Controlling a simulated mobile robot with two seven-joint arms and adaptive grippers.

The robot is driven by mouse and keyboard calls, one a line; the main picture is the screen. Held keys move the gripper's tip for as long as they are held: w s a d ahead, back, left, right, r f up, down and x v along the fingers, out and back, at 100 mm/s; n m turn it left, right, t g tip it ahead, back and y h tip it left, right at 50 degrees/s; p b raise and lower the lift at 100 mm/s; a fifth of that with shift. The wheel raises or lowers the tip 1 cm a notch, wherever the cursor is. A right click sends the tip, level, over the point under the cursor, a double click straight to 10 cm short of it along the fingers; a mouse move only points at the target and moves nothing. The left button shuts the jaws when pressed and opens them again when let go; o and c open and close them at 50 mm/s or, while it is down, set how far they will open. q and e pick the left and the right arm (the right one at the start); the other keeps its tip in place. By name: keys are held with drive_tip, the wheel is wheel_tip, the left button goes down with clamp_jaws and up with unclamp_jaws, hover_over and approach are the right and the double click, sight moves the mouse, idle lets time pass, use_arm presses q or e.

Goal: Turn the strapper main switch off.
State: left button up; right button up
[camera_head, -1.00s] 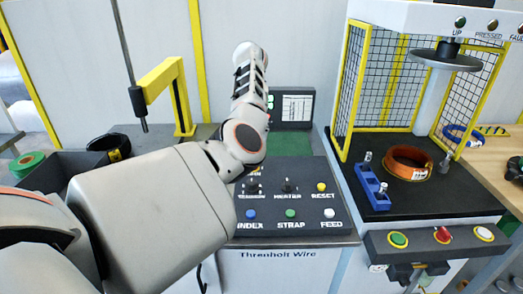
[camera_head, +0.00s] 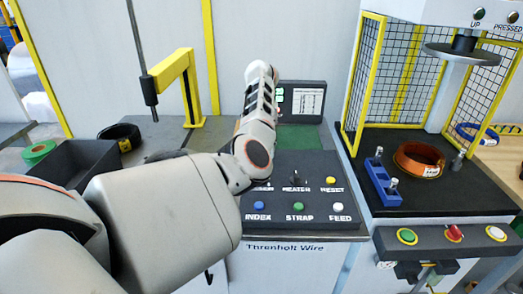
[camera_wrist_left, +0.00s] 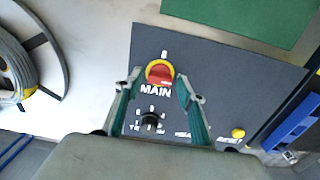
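The main switch (camera_wrist_left: 159,72) is a red knob on a yellow round base, above the label MAIN on the strapper's dark panel (camera_wrist_left: 225,90). My left gripper (camera_wrist_left: 158,82) is open in the left wrist view, with one green-padded finger on each side of the switch. The fingers appear apart from the knob; their height above the panel is hard to judge. In the head view my left arm covers the switch and its own gripper. The strapper panel (camera_head: 315,165) shows there with its lower buttons. My right gripper is not in view.
A black knob (camera_wrist_left: 150,121) sits just below the switch, between the fingers. A yellow reset button (camera_head: 331,180) and the index, strap and feed buttons are close by. A small screen (camera_head: 302,101) stands behind. A caged press (camera_head: 440,150) is at right.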

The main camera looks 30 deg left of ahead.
use_arm(q)
drive_tip(key=c, duration=0.7)
